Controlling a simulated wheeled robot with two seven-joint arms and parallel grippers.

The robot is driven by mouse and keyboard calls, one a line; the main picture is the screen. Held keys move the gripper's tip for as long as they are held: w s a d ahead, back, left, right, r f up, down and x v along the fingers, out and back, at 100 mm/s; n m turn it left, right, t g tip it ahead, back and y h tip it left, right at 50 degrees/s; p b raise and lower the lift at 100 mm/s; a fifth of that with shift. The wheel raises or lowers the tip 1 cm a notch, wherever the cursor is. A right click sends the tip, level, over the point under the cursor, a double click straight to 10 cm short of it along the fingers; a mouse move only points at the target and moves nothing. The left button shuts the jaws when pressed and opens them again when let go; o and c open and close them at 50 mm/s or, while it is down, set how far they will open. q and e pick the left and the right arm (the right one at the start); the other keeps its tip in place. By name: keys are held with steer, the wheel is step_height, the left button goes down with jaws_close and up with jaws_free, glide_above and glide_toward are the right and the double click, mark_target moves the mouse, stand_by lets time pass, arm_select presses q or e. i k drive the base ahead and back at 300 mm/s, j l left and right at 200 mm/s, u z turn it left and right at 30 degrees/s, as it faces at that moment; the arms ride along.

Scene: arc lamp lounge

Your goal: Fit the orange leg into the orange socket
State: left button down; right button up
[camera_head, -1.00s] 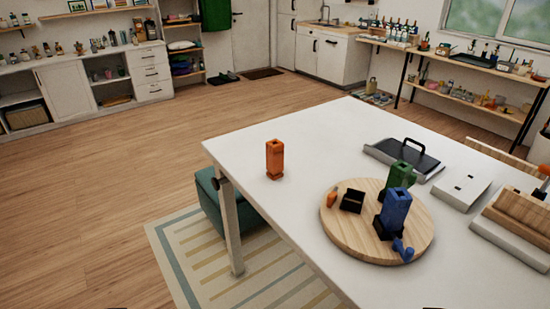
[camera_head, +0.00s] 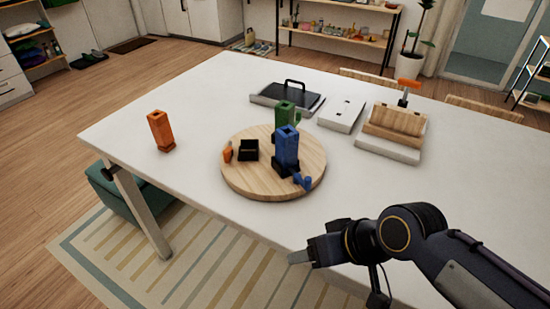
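A tall orange block (camera_head: 161,131) with an opening in its top stands upright on the white table near its left edge, apart from the other pieces. A small orange piece (camera_head: 228,152) lies near the left rim of the round wooden board (camera_head: 263,187), beside a small black open box (camera_head: 248,150). I cannot tell for sure which orange piece is the leg and which the socket. My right gripper (camera_head: 305,257) is over the table's front edge, in front of the board and apart from every piece. Its fingertips show too little to tell if open. My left gripper is out of view.
On the board stand a blue block (camera_head: 286,148) on a black base, with a small blue piece (camera_head: 302,181) beside it, and a green block (camera_head: 285,115). Behind are a black-topped tray (camera_head: 287,97), a white box (camera_head: 341,114) and a wooden block (camera_head: 396,121). The table's right side is clear.

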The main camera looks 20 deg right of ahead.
mark_target(253, 171)
steer(key=i+j, duration=0.35)
steer(key=i, duration=0.15)
steer(key=i+j+z, duration=0.15)
steer(key=z, duration=0.3)
steer(key=i+j+z, duration=0.25)
steer(key=z, duration=0.15)
steer(key=i+j+z, duration=0.15)
steer(key=z, duration=0.3)
steer(key=j+z, duration=0.1)
steer(key=z, duration=0.25)
